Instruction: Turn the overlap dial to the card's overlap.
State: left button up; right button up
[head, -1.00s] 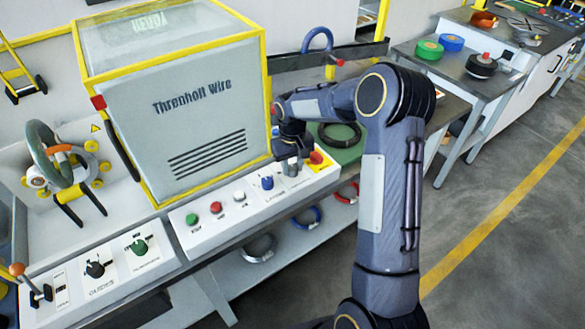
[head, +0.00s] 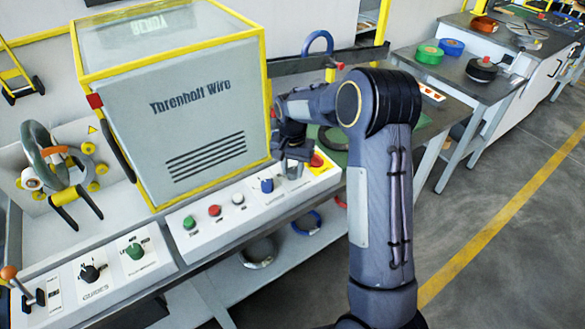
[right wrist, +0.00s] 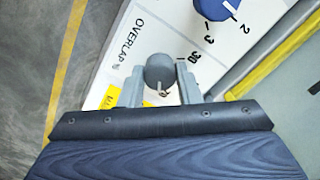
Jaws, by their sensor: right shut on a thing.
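The overlap dial (right wrist: 159,70) is a round grey knob beside the printed "OVERLAP %" label, with a "30" mark near it in the right wrist view. My right gripper (right wrist: 161,84) has one finger on each side of the knob and is shut on it. In the head view my right gripper (head: 292,168) is at the right end of the control panel, and it and my arm largely hide the dial. The dial's exact setting is unclear. I cannot make out a card showing the overlap. My left gripper is not in view.
The blue layers dial (head: 267,186) is close to the left of my right gripper. Green (head: 189,222), red (head: 214,210) and white (head: 238,199) buttons follow further left. The machine's grey guard (head: 190,110) rises behind the panel. A red and yellow button (head: 317,161) is just to the right.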

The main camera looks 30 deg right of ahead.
aim_at(293, 170)
dwell(0.3)
jog(key=o, duration=1)
notch_tip(293, 170, up, 8)
jog(key=shift+f, duration=0.1)
dwell(0.4)
